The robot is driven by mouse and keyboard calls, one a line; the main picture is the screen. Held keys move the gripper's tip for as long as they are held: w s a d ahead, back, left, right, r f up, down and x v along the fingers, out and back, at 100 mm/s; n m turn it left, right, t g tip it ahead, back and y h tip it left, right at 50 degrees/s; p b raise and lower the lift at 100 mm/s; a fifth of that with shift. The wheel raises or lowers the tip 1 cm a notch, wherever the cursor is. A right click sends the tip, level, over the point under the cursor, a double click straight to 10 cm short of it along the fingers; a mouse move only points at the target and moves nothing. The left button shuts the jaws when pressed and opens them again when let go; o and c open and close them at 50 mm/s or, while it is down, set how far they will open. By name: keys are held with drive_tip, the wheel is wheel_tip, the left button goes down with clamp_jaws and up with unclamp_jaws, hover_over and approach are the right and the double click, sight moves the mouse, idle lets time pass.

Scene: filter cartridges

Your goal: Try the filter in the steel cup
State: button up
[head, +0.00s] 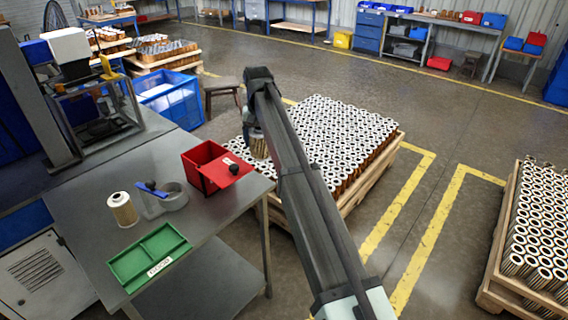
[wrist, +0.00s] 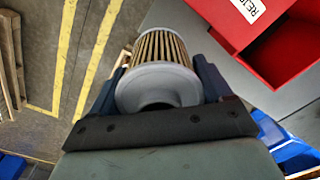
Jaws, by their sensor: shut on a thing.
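My gripper (wrist: 158,90) is shut on a pleated filter (wrist: 160,58) with a grey end cap and tan pleats. The held filter also shows in the head view (head: 258,146), partly hidden by my arm, near the table's right edge beyond the red box. A second, cream filter (head: 122,211) stands upright left of the cup.
A red box (head: 207,158) with a labelled flap is right of the cup; it shows in the wrist view (wrist: 290,52). A green divided tray (head: 147,256) lies at the table front. A machine frame stands at the left. A pallet (head: 352,197) of many filters stands beyond the table.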

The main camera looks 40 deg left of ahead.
drive_tip(key=s+a+r, duration=0.3)
drive_tip(key=a, duration=0.6)
drive_tip(key=s+a+f+m, duration=0.1)
drive_tip(key=s+a, duration=0.4)
drive_tip(key=s, duration=0.4)
drive_tip(key=s+a, duration=0.6)
drive_tip(key=s, duration=0.3)
drive_tip(key=s+d+f+m, duration=0.3)
drive_tip(key=s+f+m, duration=0.1)
drive_tip(key=f, duration=0.4)
drive_tip(key=shift+s+d+m, duration=0.3)
drive_tip(key=shift+s+d, duration=0.1)
drive_tip(key=shift+s, duration=0.25)
drive_tip(key=shift+f, duration=0.45)
drive_tip(key=o, duration=1)
drive_tip(key=shift+r, duration=0.3)
